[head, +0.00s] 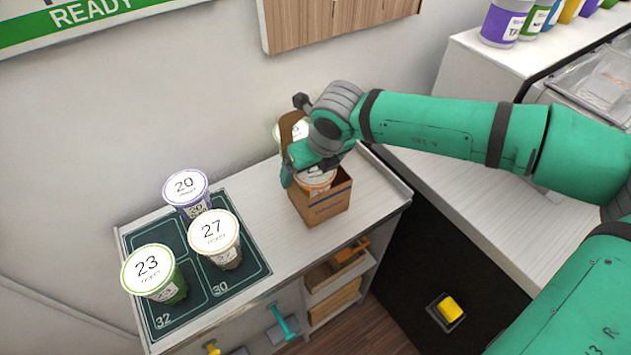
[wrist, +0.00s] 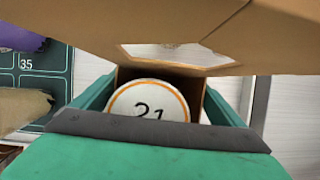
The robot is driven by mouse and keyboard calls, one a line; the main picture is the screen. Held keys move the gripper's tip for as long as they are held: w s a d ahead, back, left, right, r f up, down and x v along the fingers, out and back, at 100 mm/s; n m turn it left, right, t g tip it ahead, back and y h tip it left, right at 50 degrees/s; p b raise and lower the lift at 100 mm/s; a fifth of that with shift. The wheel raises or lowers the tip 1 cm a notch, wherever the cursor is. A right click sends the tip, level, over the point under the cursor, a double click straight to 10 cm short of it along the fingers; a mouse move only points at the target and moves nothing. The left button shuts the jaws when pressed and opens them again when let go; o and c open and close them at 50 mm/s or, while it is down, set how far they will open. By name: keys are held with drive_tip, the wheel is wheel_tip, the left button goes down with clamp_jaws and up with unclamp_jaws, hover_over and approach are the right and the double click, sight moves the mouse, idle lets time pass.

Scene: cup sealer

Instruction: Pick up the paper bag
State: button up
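The brown paper bag (head: 327,207) stands upright on the counter, with an orange-rimmed cup (head: 314,183) inside it. In the wrist view the cup's lid (wrist: 148,98) reads 21. The bag's tall brown panel (wrist: 255,40), with a cut-out handle hole, crosses the top of the wrist view. My gripper (head: 308,168) is over the bag's opening, pointing down, and hides part of it. In the wrist view its green fingers are wide apart at either side of the bag. Whether they touch the bag I cannot tell.
Cups numbered 20 (head: 187,188), 27 (head: 215,238) and 23 (head: 152,273) stand on the dark numbered mat (head: 260,264) left of the bag. Another cup, partly hidden, stands behind my gripper. The wall is close behind the counter (head: 375,205). Open shelves (head: 336,290) are below.

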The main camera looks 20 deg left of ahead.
drive_tip(key=c, duration=0.6)
drive_tip(key=shift+r, duration=0.1)
wheel_tip(320, 180, up, 18)
drive_tip(key=shift+a+f, duration=0.1)
